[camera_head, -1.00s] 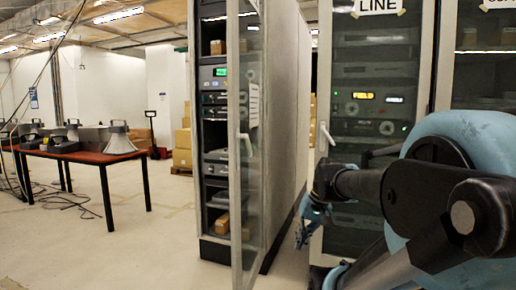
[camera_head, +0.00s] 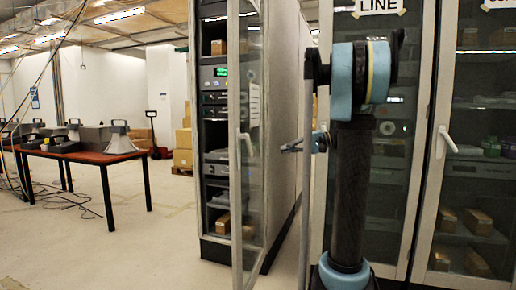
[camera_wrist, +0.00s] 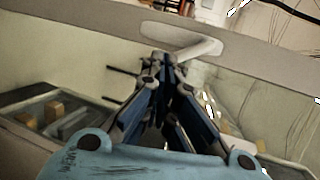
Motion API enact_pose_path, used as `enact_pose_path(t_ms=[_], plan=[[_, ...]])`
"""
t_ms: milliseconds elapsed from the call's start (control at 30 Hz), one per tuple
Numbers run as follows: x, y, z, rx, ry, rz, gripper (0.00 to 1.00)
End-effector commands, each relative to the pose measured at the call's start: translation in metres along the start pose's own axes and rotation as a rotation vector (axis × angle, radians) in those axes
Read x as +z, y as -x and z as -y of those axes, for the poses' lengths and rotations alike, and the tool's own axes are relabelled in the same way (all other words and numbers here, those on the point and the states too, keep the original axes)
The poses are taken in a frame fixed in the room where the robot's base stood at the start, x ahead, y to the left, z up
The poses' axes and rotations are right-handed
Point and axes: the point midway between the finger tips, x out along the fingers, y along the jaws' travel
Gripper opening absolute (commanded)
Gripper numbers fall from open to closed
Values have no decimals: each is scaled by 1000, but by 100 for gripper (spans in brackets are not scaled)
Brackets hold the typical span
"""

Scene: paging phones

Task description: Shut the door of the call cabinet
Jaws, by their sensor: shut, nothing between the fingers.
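The tall grey cabinet (camera_head: 285,110) in the middle has its glass door (camera_head: 237,220) standing open toward me. The door's sign is too oblique to read; I take this for the call cabinet. Its pale handle (camera_head: 247,141) is on the door's frame. My gripper (camera_head: 287,149) is right of this door, pointing left, at about handle height. In the wrist view my gripper's fingers (camera_wrist: 168,62) are together and empty, just short of a grey door frame (camera_wrist: 75,28) with a pale handle (camera_wrist: 190,47). Contact cannot be told.
A cabinet with a LINE sign (camera_head: 379,6) stands behind my arm. Another glass-door cabinet (camera_head: 478,150) stands at the far right, with boxes inside. A red-topped table (camera_head: 95,157) with horn speakers is at the left. The floor between the table and open door is clear.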

Motion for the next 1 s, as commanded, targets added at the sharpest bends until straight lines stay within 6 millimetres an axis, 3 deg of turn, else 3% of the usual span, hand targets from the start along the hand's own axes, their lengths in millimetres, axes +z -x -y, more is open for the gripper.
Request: enact_pose_path(t_ms=[133,367,567,1000], plan=[[-25,17,14,-87,15,3,0],[-36,22,21,-133,26,7,0],[-34,-2,25,-133,26,9,0],[-34,-72,34,-132,26,9,0]])
